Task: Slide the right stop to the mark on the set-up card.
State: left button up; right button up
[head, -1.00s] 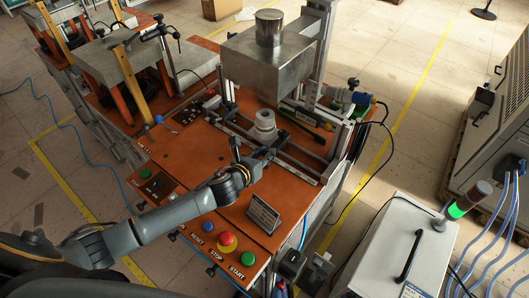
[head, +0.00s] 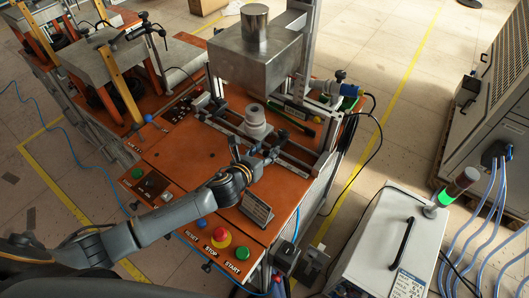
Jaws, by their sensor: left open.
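My left gripper (head: 256,158) is open at the front rail of the fixture, behind the set-up card. Its dark fingers are spread. The set-up card (head: 257,209) is a small grey tilted plate with print on the front of the orange bench; its mark is too small to read. The fixture's rails (head: 296,158) run across the bench around a pale grey stepped round part (head: 255,122). The right stop cannot be told apart from the dark finger and rail parts beside my gripper. I cannot tell whether the gripper touches it. My right gripper is out of view.
A metal block press (head: 256,58) hangs above the rear of the fixture. The orange bench top (head: 185,152) left of my gripper is clear. A green-handled tool lies behind the round part.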

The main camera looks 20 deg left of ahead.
pick_arm(q)
notch_tip(320, 180, up, 9)
jog(key=shift+a+f, duration=0.1)
dwell(0.3)
